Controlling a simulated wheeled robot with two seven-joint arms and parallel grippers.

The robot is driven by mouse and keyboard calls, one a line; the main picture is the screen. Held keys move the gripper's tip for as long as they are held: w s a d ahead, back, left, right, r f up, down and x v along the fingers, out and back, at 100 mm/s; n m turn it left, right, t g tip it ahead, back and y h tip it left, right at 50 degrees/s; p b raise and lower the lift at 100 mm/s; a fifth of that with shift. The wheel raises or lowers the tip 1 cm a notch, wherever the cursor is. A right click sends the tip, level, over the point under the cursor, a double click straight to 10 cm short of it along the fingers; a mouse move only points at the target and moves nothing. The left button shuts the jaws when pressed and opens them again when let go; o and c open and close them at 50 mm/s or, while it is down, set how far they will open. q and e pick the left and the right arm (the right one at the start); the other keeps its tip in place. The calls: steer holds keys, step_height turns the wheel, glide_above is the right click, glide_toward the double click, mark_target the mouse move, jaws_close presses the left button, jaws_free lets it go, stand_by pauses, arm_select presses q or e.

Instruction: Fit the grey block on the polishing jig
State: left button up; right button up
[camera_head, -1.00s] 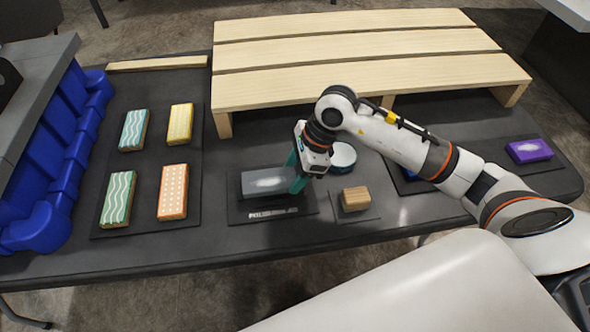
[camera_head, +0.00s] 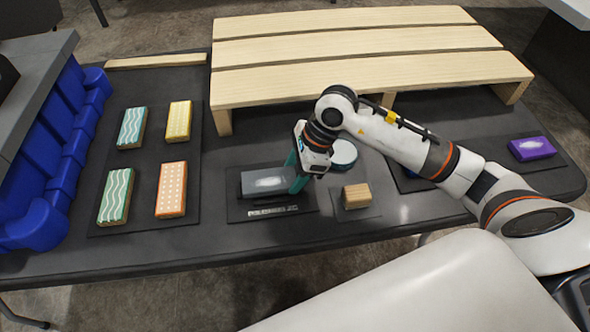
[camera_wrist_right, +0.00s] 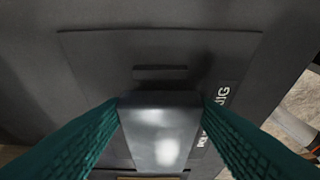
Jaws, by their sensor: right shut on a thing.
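The grey block (camera_head: 262,182), with a pale smear on its top, is at the polishing jig (camera_head: 290,207), a flat dark plate with a printed label. My right gripper (camera_head: 296,176) has teal fingers and is shut on the grey block. In the right wrist view the block (camera_wrist_right: 160,135) sits between both fingers, over the jig plate (camera_wrist_right: 100,62). A short dark bar shows on the plate just beyond the block. I cannot tell whether the block rests fully on the jig. My left gripper is not in view.
A wooden block (camera_head: 356,195) on a small pad and a round white-topped thing (camera_head: 343,155) are close right of the jig. Patterned blocks lie on a dark mat (camera_head: 150,222) at left. A slatted wooden stand (camera_head: 360,85) is behind; a purple block (camera_head: 531,148) is far right.

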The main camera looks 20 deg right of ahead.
arm_select(q)
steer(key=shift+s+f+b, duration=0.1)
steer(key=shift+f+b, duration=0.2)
steer(key=shift+b, duration=0.25)
arm_select(e)
steer(key=shift+s+d+f, duration=0.1)
steer(key=shift+d+f, duration=0.1)
steer(key=shift+f, duration=0.4)
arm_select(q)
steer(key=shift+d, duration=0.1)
arm_select(e)
steer(key=o, duration=1.1)
steer(key=shift+o, duration=0.2)
